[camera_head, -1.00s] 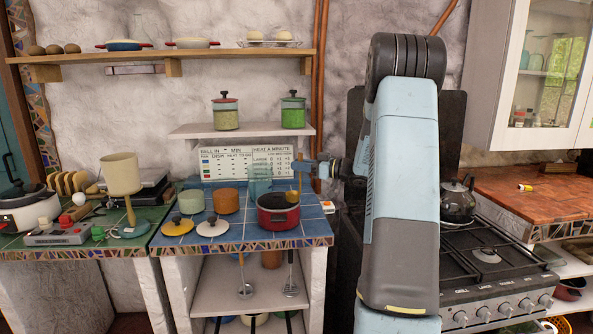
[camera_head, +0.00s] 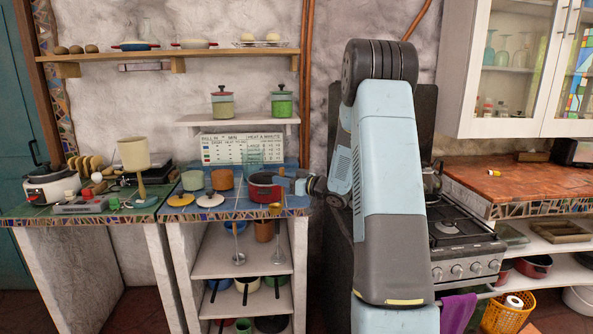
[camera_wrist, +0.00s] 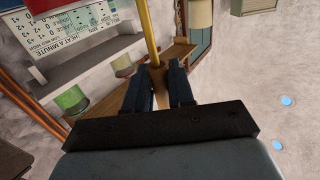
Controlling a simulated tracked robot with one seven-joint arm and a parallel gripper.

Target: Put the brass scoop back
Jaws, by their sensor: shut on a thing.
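The brass scoop (camera_head: 275,209) shows at the front edge of the blue-tiled counter (camera_head: 240,204), just in front of the red pot (camera_head: 262,192). Its bowl hangs low, with the handle rising toward my gripper (camera_head: 286,178). In the wrist view my gripper (camera_wrist: 160,82) is shut on the scoop's brass handle (camera_wrist: 149,35), which runs up out of the frame. Two silver-ended utensils (camera_head: 238,259) hang below the counter's front edge. Whether the scoop touches the counter edge or the pot cannot be told.
A pale green pot (camera_head: 192,181), an orange pot (camera_head: 222,180), a yellow lid (camera_head: 181,200) and a white lid (camera_head: 210,200) crowd the counter's left. A glass jar (camera_head: 252,160) stands behind the red pot. The stove (camera_head: 462,245) is at right, behind my arm.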

